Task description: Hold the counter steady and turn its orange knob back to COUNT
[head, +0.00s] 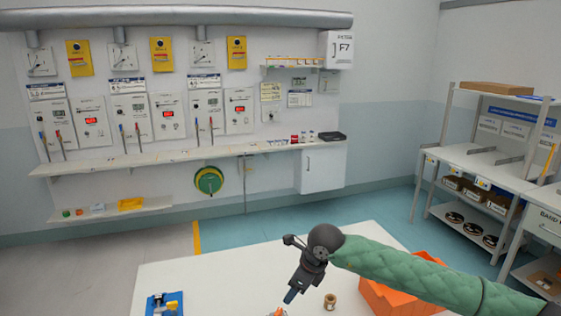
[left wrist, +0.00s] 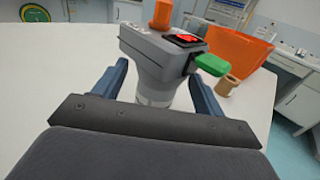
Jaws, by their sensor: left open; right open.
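The counter (left wrist: 155,48) stands on the white table in the left wrist view, a grey body with a red display (left wrist: 187,40) and a green part (left wrist: 212,64) at its right. Its orange knob (left wrist: 162,14) sticks up on top. Its lower part is hidden behind my left gripper (left wrist: 160,88), which is open, with one finger on each side of the counter. I cannot tell whether they touch it. The left gripper is not in the head view. My right gripper (head: 290,296) is open, pointing down over the table near the bottom edge. Any knob marking is unreadable.
The white table (head: 210,275) also holds an orange bin (head: 395,297), a small brown spool (head: 330,301) and a blue fixture (head: 155,306) at the left. Behind are a wall panel with a narrow shelf (head: 180,157) and, at the right, a workbench (head: 480,172).

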